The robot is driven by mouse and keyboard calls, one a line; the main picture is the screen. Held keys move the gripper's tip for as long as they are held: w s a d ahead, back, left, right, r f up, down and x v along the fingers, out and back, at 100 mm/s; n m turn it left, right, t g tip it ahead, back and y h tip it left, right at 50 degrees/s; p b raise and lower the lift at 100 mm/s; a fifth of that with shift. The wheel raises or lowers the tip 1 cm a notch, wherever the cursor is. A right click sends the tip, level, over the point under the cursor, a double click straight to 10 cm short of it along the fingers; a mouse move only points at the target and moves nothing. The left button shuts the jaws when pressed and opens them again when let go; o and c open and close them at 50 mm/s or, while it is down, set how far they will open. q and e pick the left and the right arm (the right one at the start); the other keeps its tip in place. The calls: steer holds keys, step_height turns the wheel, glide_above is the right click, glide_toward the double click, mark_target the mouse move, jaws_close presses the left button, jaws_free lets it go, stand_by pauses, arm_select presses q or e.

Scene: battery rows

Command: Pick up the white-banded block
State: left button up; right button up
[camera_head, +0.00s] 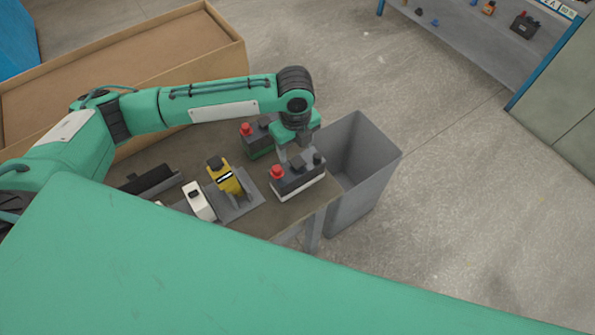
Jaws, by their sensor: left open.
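The white-banded block (299,188) is a dark grey battery with a white band at its base and a red cap on its left end. It sits upright on the table near the right edge. My left gripper (292,160) points down just above its far side and is open. The gap between fingers and block is too small to judge, so I cannot tell whether they touch. My right gripper is not in view.
A green-banded block (261,148) with a red cap stands just behind. A yellow and black device (226,178) and a white piece (198,202) stand left on the table (262,219). A grey bin (366,178) is right of the table. A cardboard box (180,45) lies behind.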

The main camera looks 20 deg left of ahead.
mark_target(298, 161)
arm_select(q)
steer(key=f+p, duration=0.1)
steer(key=f, duration=0.3)
steer(key=shift+d+f+p, duration=0.2)
steer(key=shift+f+p, duration=0.15)
steer(key=shift+p, duration=0.05)
steer(key=shift+f, duration=0.5)
jaws_close()
steer(key=shift+w, duration=0.1)
stand_by(0.5)
steer(key=shift+w+r, duration=0.1)
steer(key=shift+r, duration=0.05)
